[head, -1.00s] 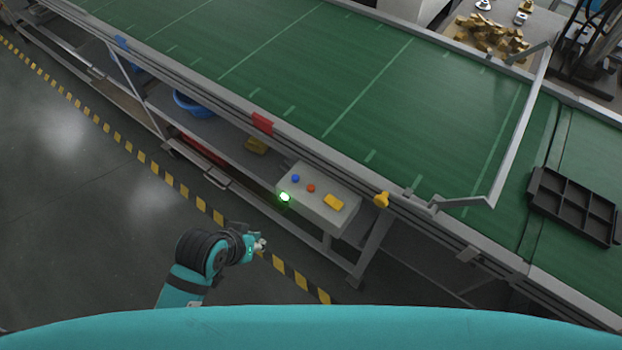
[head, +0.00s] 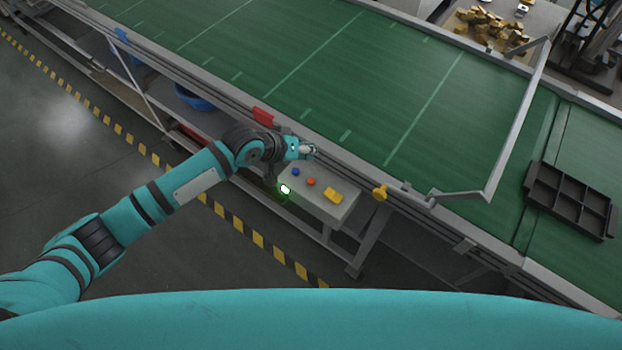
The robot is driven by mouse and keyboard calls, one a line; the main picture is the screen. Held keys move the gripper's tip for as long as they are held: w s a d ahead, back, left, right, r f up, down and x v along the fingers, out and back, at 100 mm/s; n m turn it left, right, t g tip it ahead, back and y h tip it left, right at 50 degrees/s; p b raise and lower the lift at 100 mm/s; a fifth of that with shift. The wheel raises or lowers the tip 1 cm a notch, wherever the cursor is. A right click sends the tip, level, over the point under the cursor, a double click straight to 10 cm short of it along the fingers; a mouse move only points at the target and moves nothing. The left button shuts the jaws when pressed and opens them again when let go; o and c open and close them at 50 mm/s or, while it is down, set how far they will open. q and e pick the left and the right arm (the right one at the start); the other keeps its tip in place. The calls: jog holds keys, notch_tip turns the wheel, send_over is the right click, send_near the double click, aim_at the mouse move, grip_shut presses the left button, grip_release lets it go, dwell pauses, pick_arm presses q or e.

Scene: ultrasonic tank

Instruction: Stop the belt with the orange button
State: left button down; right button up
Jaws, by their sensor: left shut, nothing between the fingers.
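The orange button (head: 311,182) is a small round knob on a grey control box (head: 345,206) at the side of the belt frame. A blue button (head: 295,172) sits to its left and a yellow switch (head: 333,195) to its right. A lit green lamp (head: 285,189) is at the box's left end. My left gripper (head: 313,152) is shut and empty. In the picture it shows just above the orange button, apart from it; its exact height over the box is hard to tell. The green belt (head: 330,70) runs behind. My right gripper is not in view.
A black divided tray (head: 571,200) lies on the belt at the right, past a bent grey guide bar (head: 515,140). A yellow knob (head: 380,192) and a red block (head: 263,116) sit on the belt's near rail. Brass parts (head: 490,27) lie on a table behind.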

pick_arm(q)
jog(key=b, duration=0.8)
send_over(309, 178)
notch_tip(309, 178, down, 8)
jog(key=shift+f, duration=0.4)
jog(key=shift+f, duration=0.1)
dwell(0.9)
jog(key=shift+f, duration=0.35)
